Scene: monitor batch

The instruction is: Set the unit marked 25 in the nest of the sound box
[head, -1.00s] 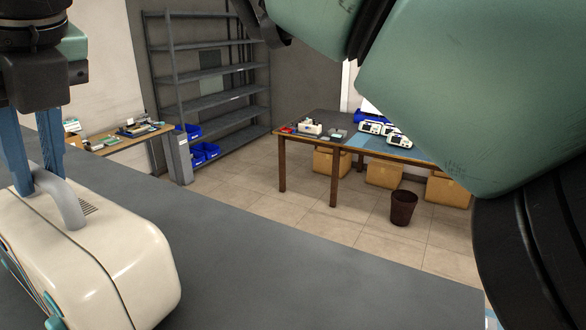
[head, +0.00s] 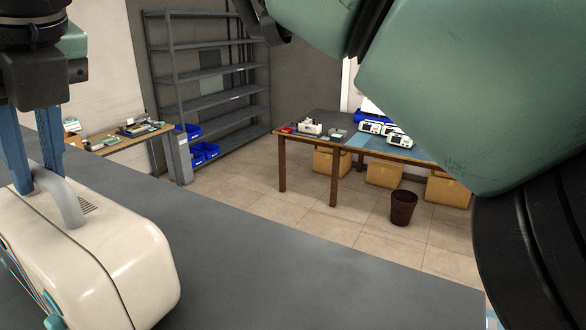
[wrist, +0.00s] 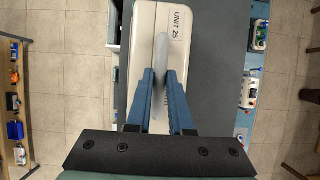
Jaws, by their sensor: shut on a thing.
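The unit marked 25 is a cream case with a grey carry handle and teal details. It shows at the lower left of the head view (head: 120,265), and its label "UNIT 25" reads clearly in the wrist view (wrist: 178,60). My gripper (head: 45,180) has two blue fingers shut on the handle from above; it also shows in the wrist view (wrist: 160,100). The unit is over a dark grey surface (head: 290,255); I cannot tell whether its base touches it. The sound box and its nest are not recognisable in these frames.
A table (head: 330,150) with several white devices stands across the room, with cardboard boxes below. A brown bin (head: 403,207) is on the tiled floor. Metal shelves (head: 210,80) and a side bench (head: 120,138) line the back. The grey surface beside the unit is clear.

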